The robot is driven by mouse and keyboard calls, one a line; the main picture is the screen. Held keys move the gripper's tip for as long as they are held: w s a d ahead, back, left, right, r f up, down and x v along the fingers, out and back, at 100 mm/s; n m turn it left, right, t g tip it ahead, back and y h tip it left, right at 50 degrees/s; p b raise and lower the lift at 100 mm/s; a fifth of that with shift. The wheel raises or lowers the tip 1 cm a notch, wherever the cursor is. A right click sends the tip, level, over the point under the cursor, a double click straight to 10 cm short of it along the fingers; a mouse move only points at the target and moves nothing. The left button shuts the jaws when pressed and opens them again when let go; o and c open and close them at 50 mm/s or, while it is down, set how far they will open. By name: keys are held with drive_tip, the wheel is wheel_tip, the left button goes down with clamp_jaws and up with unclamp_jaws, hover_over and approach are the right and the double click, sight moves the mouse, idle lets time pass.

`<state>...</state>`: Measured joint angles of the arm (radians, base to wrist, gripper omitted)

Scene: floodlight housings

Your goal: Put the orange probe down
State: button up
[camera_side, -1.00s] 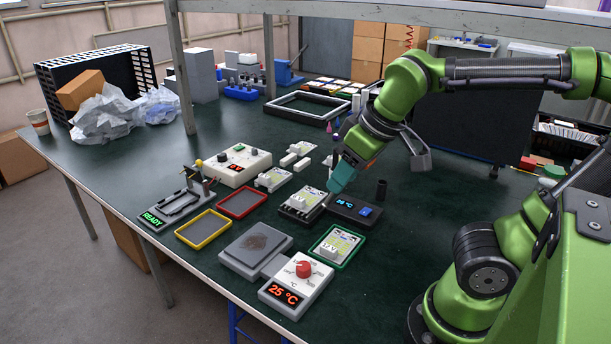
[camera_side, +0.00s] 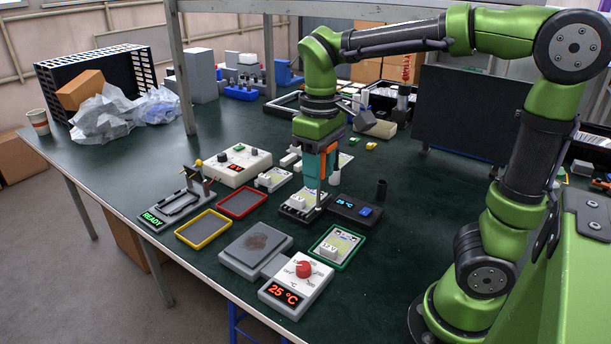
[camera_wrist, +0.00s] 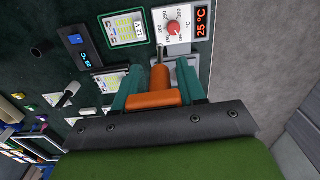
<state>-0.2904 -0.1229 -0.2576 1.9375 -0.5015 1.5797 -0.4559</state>
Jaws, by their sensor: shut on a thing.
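My gripper (camera_side: 317,180) is shut on the orange probe (camera_side: 328,163) and points down. In the wrist view the orange probe (camera_wrist: 150,100) lies between the teal fingers, with its thin metal shaft pointing away from my gripper (camera_wrist: 159,74). In the side view the shaft's tip is near the right edge of a white housing in a dark holder (camera_side: 291,212). I cannot tell whether the tip touches it. A dark meter (camera_side: 345,207) with a blue display sits just right of that holder.
A green-rimmed tray (camera_side: 347,262) with a housing, a hot plate (camera_side: 236,262) and its 25 °C controller (camera_side: 318,283) stand in front. Red (camera_side: 262,194) and yellow (camera_side: 225,229) trays lie left. The table's right front is clear.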

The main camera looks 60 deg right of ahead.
drive_tip(key=w+f, duration=0.5)
drive_tip(key=w, duration=0.2)
drive_tip(key=s+d+f+m, duration=0.15)
drive_tip(key=d+m, duration=0.45)
drive_tip(key=d, duration=0.6)
drive_tip(key=s+d+m, duration=0.3)
drive_tip(key=d+m, duration=0.3)
drive_tip(key=d, duration=0.6)
drive_tip(key=s+d+f+m, duration=0.1)
drive_tip(key=s+d+m, duration=0.1)
drive_tip(key=d+m, duration=0.65)
drive_tip(key=d+f, duration=0.1)
drive_tip(key=f, duration=0.2)
drive_tip(key=d+f+n, duration=0.1)
drive_tip(key=f, duration=0.2)
drive_tip(key=f+n, duration=0.1)
drive_tip(key=f, duration=0.3)
drive_tip(key=shift+s+d+f, duration=0.1)
drive_tip(key=shift+s+d, duration=0.05)
drive_tip(key=shift+d, duration=0.25)
drive_tip(key=shift+f, duration=0.1)
drive_tip(key=o, duration=1.1)
drive_tip(key=shift+c, duration=0.2)
